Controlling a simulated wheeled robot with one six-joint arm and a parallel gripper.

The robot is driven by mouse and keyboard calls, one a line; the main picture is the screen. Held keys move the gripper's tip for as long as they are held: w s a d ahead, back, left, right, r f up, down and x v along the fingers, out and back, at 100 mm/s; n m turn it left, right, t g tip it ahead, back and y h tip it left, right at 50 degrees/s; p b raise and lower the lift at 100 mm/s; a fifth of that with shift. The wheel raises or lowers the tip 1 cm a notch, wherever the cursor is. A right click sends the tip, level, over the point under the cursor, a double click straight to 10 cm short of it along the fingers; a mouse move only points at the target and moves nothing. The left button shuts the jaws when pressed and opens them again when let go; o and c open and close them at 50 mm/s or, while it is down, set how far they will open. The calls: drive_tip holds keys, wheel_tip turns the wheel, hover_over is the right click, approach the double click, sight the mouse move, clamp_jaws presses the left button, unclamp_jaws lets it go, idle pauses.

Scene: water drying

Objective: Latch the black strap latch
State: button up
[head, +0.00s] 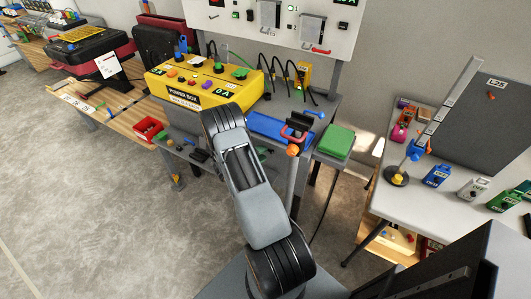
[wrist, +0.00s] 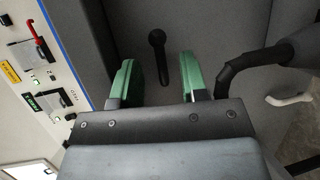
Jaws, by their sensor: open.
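My gripper (wrist: 158,72) is open, with its two green-padded fingers apart in the wrist view. A thin black bar with a rounded end (wrist: 157,40) shows between and beyond the fingers, and I see no contact with it. I cannot tell whether this bar is the black strap latch. I cannot make out the latch with certainty in the head view either. There my grey arm reaches over the workbench, and my fingers cannot be made out.
The yellow power box (head: 205,87), a blue vise-like tool (head: 255,124) and a green box (head: 336,142) are near my arm. Black cables (head: 302,78) hang by the white panel (head: 270,22). A thick black curved piece (wrist: 250,62) is right of my fingers. The floor at left is clear.

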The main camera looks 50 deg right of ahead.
drive_tip(key=shift+x, duration=1.15)
clamp_jaws()
